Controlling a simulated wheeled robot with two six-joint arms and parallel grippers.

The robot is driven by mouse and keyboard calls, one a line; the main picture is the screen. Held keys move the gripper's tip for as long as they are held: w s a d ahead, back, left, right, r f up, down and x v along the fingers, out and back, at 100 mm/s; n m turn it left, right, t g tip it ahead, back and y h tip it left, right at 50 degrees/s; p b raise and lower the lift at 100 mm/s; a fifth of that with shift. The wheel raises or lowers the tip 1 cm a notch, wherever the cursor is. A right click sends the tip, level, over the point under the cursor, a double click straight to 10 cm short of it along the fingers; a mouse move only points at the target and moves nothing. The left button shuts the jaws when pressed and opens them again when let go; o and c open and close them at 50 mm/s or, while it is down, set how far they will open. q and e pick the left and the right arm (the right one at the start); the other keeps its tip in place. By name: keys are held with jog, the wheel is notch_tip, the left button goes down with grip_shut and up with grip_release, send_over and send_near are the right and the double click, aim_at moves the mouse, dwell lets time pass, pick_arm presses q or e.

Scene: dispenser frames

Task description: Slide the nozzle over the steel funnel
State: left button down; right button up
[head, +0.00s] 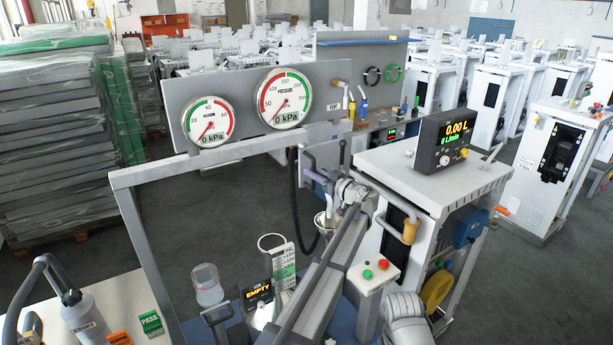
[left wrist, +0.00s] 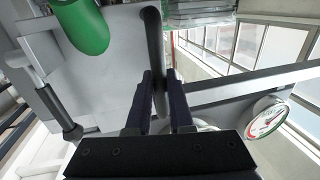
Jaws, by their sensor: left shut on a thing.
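My left gripper (head: 316,177) is at the middle of the head view, its purple fingers shut around a dark grey bar that I take for the nozzle's handle (head: 308,158). In the left wrist view the two dark fingers (left wrist: 160,82) close on this dark bar (left wrist: 154,42). The nozzle's spout is not clear to me. My right gripper is not in view.
A black hose (head: 294,195) hangs left of the gripper. A gauge panel (head: 340,82) stands behind. A grey frame (head: 150,172), a measuring can (head: 284,268) and a clear jar (head: 207,285) are at left. A white dispenser with a display (head: 443,140) stands at right.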

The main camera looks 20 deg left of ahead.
pick_arm(q)
jog(key=shift+w+d, duration=0.15)
jog(key=shift+w, duration=0.05)
jog(key=c, duration=1.2)
grip_release()
jog(key=o, duration=0.4)
jog(key=shift+d, duration=0.1)
jog(key=shift+s, duration=0.1)
jog(key=v, duration=0.7)
jog(key=shift+d, duration=0.3)
jog(key=shift+s, duration=0.15)
